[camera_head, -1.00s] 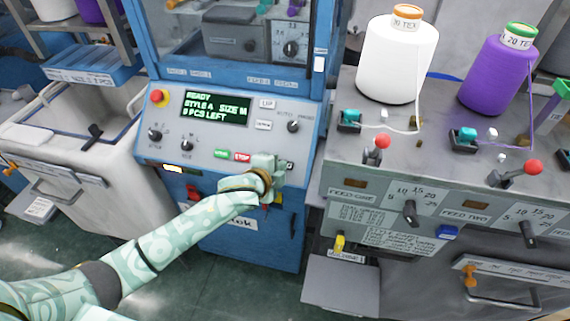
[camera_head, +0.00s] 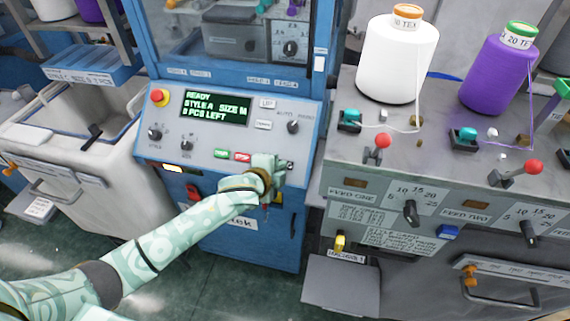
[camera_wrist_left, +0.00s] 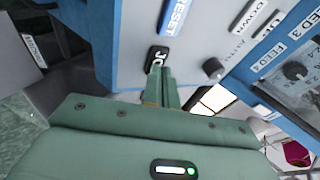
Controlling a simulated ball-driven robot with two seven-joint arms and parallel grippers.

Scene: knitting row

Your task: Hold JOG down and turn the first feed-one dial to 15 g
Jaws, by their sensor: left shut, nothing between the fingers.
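My left gripper (camera_head: 281,166) is at the lower right of the blue machine's control panel, shut and empty. In the left wrist view its shut fingertips (camera_wrist_left: 160,74) are at the black JOG button (camera_wrist_left: 157,57) and cover part of its lettering. I cannot tell whether they touch it or whether it is pressed in. The feed-one dial (camera_head: 410,212) is a dark knob on the grey unit at right, under a scale marked 5, 10, 15, 20. Its exact setting is too small to read. My right gripper is not in view.
The display (camera_head: 216,109) reads READY, STYLE A, SIZE M. A red emergency button (camera_head: 158,97) is at the panel's upper left. A blue RESET button (camera_wrist_left: 176,17) is beside JOG. A feed-two dial (camera_head: 528,231) and red-knobbed levers are on the grey unit, below white and purple cones.

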